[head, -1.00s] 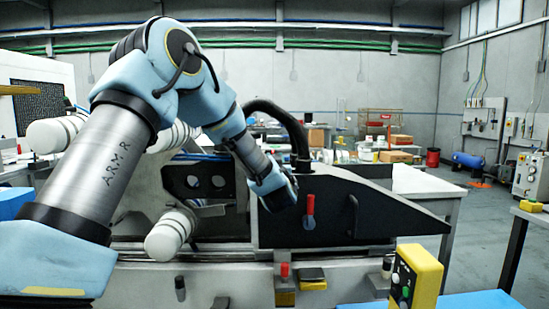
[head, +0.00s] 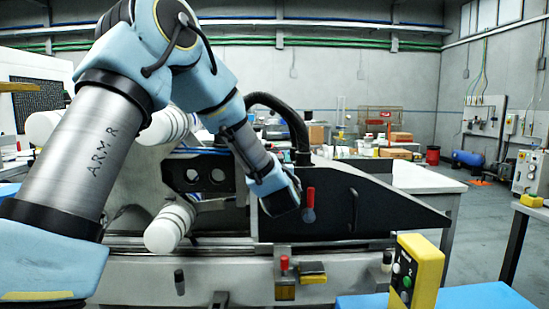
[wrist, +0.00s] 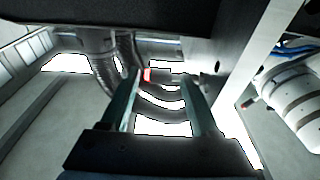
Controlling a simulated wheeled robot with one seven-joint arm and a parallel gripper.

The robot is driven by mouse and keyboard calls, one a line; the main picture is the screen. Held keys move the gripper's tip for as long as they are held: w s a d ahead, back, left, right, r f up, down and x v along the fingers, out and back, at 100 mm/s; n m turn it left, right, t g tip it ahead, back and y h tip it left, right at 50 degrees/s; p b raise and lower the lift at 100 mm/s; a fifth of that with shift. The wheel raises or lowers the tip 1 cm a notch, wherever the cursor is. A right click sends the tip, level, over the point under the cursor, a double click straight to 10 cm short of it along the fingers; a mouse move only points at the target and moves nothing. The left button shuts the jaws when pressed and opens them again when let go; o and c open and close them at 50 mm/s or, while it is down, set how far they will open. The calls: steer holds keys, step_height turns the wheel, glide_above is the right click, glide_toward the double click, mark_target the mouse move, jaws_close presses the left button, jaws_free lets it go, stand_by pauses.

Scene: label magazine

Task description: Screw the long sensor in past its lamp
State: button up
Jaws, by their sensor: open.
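In the wrist view my gripper (wrist: 160,88) is open, its two greenish fingers apart. Beyond and between the fingertips is a short dark cylinder (wrist: 165,77) with a red glowing end at its left. It looks like the long sensor with its lamp, but its thread and seat are too small to make out. I cannot tell whether the fingers touch it. In the head view my gripper (head: 282,200) is at the front of the black machine housing (head: 350,205); its fingers and the sensor cannot be made out there.
A red-handled lever (head: 308,200) is close to the right of my gripper. A dark panel (wrist: 185,18) overhangs the fingers, and ribbed hoses (wrist: 105,70) lie beyond them. A yellow button box (head: 418,272) stands at the front right.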

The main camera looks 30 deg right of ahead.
steer(key=b+v, duration=0.1)
steer(key=v, duration=0.5)
steer(key=shift+w, duration=0.1)
stand_by(0.3)
